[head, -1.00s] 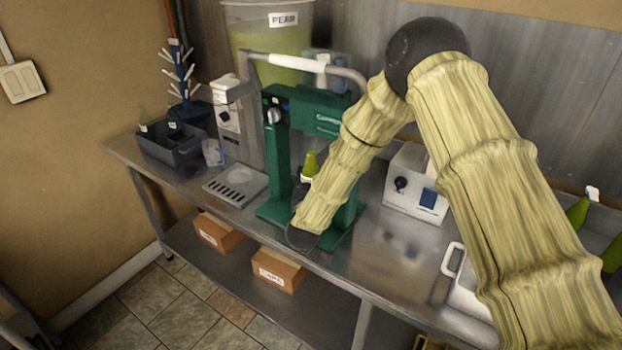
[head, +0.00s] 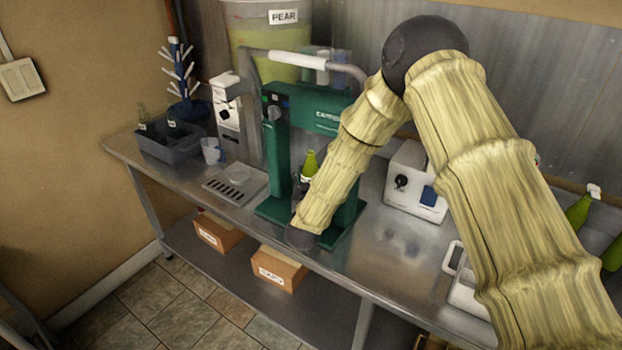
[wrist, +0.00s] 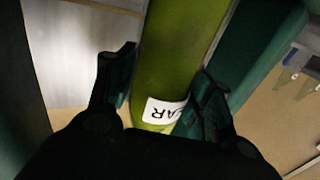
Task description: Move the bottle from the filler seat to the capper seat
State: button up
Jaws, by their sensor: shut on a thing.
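The green bottle (head: 310,165) stands upright inside the frame of the green capper (head: 321,113), mostly hidden behind my arm in the head view. In the wrist view the bottle (wrist: 178,60) fills the middle, with a white label lettered "AR" in sight. My gripper (wrist: 165,92) is shut on the bottle, one finger on each side of it. Whether the bottle's base touches the capper seat is hidden. The filler (head: 233,120), a grey machine with a slotted drip tray (head: 236,185), is to the left of the capper, and no bottle stands on it.
A white box with a dark knob (head: 416,183) stands right of the capper. A grey bin with bottles (head: 170,142) and a clear cup (head: 210,151) are on the left. The steel bench (head: 385,262) is bare in front of the white box.

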jog(key=shift+f+b, duration=0.4)
jog(key=shift+b, duration=0.1)
dwell(0.9)
jog(key=o, duration=1.5)
jog(key=shift+s, duration=0.1)
jog(key=s, duration=0.4)
jog(key=s+a, duration=0.1)
jog(key=s, duration=0.6)
jog(key=shift+s+a, duration=0.25)
jog(key=shift+s, duration=0.1)
jog(key=shift+s+a, duration=0.1)
jog(key=shift+s+a+r+p, duration=0.1)
jog(key=shift+s+a+r, duration=0.05)
jog(key=shift+s+a, duration=1.35)
jog(key=shift+s+a+r+p, duration=0.2)
jog(key=shift+s+a, duration=0.8)
jog(key=shift+s, duration=0.95)
jog(key=shift+s+a+r+p, duration=0.1)
jog(key=shift+s+a+r, duration=0.05)
jog(key=shift+s+a, duration=1.35)
